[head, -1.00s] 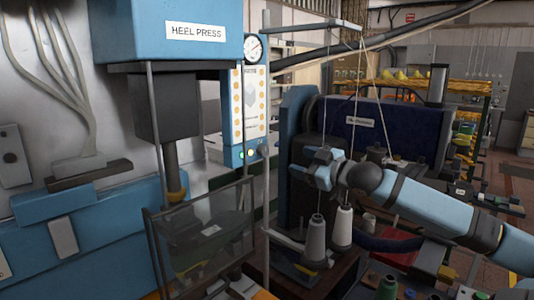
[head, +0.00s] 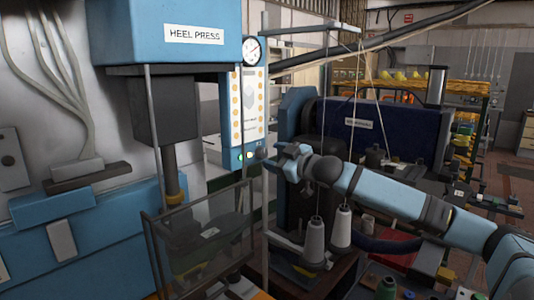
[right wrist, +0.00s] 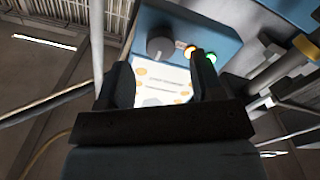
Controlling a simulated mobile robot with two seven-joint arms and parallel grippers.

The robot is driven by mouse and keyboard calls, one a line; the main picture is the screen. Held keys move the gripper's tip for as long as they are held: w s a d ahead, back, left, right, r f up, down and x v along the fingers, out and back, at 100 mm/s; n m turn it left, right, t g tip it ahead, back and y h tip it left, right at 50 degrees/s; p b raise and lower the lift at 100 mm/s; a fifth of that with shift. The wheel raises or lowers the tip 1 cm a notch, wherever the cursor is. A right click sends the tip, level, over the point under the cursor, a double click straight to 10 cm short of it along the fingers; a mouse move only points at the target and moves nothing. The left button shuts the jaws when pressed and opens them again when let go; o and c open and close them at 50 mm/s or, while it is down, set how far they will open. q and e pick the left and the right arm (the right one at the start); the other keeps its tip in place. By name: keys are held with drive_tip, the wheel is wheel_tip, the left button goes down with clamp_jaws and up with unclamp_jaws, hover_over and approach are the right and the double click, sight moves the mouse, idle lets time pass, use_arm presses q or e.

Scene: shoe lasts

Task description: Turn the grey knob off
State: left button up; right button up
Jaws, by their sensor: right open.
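In the head view the knob (head: 262,153) is small, at the box's lower right. My right gripper (head: 274,161) is just right of it. In the right wrist view my right gripper (right wrist: 162,62) is open and empty, with the knob seen between and beyond its fingertips. I cannot tell whether they touch. My left gripper is out of view.
The blue heel press (head: 165,30) and its clear guard (head: 200,240) stand on the left. A thin grey post (head: 268,210) runs beside the control box. White thread cones (head: 315,243) stand below my right forearm. A pressure gauge (head: 252,50) sits above the control box.

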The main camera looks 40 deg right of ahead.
sight(264, 154)
drive_tip(key=shift+w+a+r+p, duration=0.15)
drive_tip(key=shift+w+p, duration=0.25)
drive_tip(key=shift+w, duration=1.35)
drive_tip(key=shift+c, duration=0.3)
drive_tip(key=c, duration=0.9)
drive_tip(key=shift+o, duration=0.2)
